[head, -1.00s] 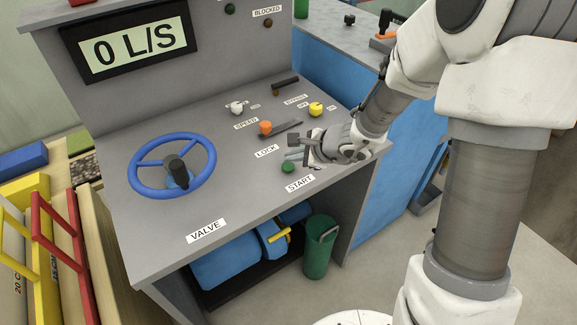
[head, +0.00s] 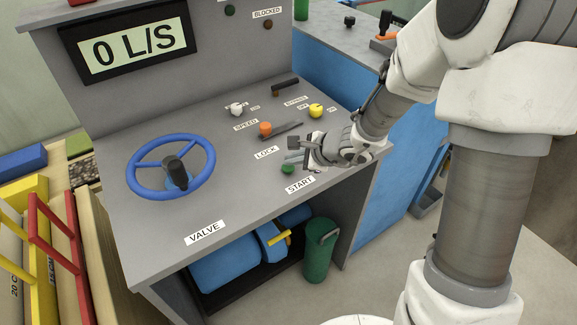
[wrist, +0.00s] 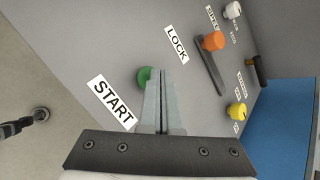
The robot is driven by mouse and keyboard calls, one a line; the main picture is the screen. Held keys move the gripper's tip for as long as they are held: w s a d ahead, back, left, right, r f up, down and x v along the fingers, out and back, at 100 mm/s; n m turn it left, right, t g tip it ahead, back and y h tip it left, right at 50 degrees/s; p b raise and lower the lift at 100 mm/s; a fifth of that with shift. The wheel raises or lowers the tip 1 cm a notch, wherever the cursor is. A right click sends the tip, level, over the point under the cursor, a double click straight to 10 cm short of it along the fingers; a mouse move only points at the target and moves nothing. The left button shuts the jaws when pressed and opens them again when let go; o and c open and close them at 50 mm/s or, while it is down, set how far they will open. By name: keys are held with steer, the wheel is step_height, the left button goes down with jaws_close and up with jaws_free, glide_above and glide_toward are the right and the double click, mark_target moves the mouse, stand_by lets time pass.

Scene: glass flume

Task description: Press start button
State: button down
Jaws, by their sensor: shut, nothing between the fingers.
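The green start button (head: 287,168) sits on the grey console top (head: 235,195), just behind the START label (head: 300,185). It also shows in the wrist view (wrist: 144,75), partly hidden behind my fingertips. My gripper (head: 292,158) is shut and empty, just right of the button in the head view. In the wrist view the closed fingers (wrist: 164,82) overlap the button's right edge. I cannot tell whether they touch it.
A blue valve wheel (head: 171,167) is at the left. The display (head: 131,49) reads 0 L/S.

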mark_target(292, 168)
steer(key=shift+f+b, duration=0.3)
steer(key=shift+b, duration=0.05)
stand_by(0.3)
steer(key=shift+r, duration=0.1)
steer(key=shift+r+p, duration=0.7)
steer(key=shift+r, duration=0.2)
step_height(292, 168, up, 6)
steer(key=p, duration=0.4)
steer(key=shift+p, duration=0.35)
